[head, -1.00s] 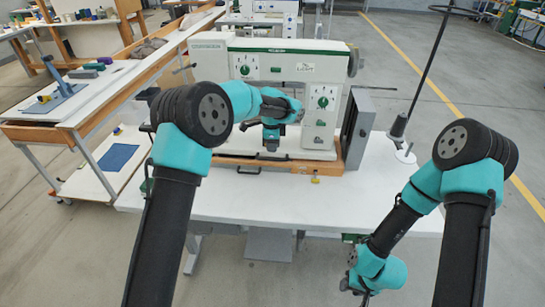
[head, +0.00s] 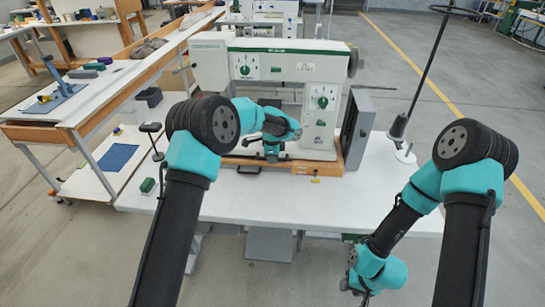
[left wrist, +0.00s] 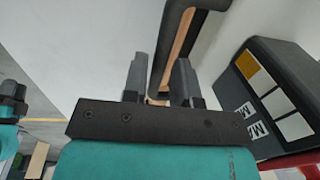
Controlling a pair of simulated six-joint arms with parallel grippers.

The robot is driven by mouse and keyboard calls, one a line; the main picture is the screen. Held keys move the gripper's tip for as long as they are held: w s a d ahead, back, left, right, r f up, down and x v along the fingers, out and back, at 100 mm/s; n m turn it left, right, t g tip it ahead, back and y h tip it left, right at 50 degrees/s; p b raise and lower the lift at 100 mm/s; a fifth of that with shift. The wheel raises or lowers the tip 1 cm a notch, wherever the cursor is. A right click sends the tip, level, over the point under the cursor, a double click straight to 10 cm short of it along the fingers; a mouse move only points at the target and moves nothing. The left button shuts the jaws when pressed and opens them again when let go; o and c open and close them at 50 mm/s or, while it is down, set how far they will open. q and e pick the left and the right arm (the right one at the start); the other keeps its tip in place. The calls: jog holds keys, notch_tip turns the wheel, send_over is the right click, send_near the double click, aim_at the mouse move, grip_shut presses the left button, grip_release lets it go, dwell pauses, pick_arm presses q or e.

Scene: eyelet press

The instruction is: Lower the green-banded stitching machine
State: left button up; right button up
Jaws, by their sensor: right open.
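The green-banded stitching machine (head: 275,50) is cream-white with a green stripe and green dials. It stands on a wooden-edged base (head: 325,168) on the white table (head: 300,208). A black handle (head: 248,171) sits at the base's front left. My left gripper (head: 271,158) is in front of the machine, just right of this handle, partly hidden by its own wrist. In the left wrist view its fingers (left wrist: 160,82) are apart, with a black bar (left wrist: 203,18) running down beyond and between them; contact cannot be told. My right gripper (head: 364,296) is open and empty, low by the table's front edge.
A grey panel (head: 357,130) stands right of the machine, with a black thread stand (head: 397,128) beyond it. A small green-topped block (head: 147,186) lies at the table's left. A black box with yellow and white labels (left wrist: 265,100) shows in the left wrist view. The front right tabletop is clear.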

pick_arm(q)
grip_shut()
jog(key=shift+s+f, duration=0.25)
jog(key=shift+f, duration=0.6)
jog(key=shift+s+f, duration=0.2)
jog(key=shift+f, duration=0.65)
jog(key=shift+o, duration=1.5)
grip_release()
jog(key=shift+w+r, duration=0.1)
jog(key=shift+r, duration=0.15)
jog(key=shift+r, duration=0.1)
